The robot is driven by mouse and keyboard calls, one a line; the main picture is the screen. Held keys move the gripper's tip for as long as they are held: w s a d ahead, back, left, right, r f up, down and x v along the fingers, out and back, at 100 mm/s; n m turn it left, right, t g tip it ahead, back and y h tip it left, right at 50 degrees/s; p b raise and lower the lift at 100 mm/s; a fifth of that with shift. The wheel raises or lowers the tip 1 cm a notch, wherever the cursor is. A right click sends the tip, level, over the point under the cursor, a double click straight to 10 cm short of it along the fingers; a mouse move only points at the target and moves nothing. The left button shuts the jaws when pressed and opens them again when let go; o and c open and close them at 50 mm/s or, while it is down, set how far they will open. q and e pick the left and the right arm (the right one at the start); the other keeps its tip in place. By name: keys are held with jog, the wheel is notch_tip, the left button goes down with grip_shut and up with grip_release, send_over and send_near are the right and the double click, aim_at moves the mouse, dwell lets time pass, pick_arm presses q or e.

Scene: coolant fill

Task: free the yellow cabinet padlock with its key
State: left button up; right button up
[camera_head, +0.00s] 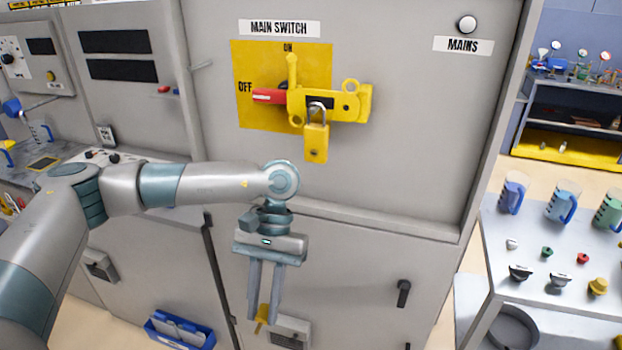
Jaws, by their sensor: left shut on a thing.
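The yellow padlock (316,142) hangs by its shackle from a yellow hasp (338,103) on the main switch, with its keyhole low on its face. The red switch handle (269,96) points left toward the OFF label. My left gripper (264,316) is below the padlock, in front of the lower cabinet, pointing down. Its fingers are shut on a small yellow thing, which looks like the key (262,314); the fingers hide part of it. The gripper and key are apart from the padlock. My right gripper is not in view.
The grey cabinet (420,150) has a ledge below the switch panel and a black handle (403,293). A blue bin (180,331) is at the lower left. A white table (530,240) with jugs and caps stands at the right.

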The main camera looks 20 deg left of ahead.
pick_arm(q)
jog(key=shift+d, duration=0.15)
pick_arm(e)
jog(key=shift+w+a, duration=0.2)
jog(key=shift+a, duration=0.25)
pick_arm(q)
jog(key=shift+w+d+r+n+h, duration=0.2)
jog(key=shift+r+n, duration=0.1)
jog(key=shift+n, duration=0.25)
jog(key=shift+w+d+r+n+h, duration=0.1)
jog(key=shift+w+r+n+h, duration=0.15)
jog(key=shift+n, duration=0.3)
jog(key=w+r+n+t+h, duration=0.1)
jog(key=r+n+t, duration=0.3)
jog(key=r+n, duration=0.4)
jog(key=w+d+r+n+t+h+b, duration=0.1)
jog(key=r+n+t, duration=0.3)
jog(key=r+n, duration=0.4)
jog(key=w+r+n+t+h, duration=0.2)
jog(key=r+n, duration=0.6)
jog(key=n, duration=1.1)
jog(key=shift+w+d+t+h, duration=0.35)
jog(key=shift+t, duration=0.65)
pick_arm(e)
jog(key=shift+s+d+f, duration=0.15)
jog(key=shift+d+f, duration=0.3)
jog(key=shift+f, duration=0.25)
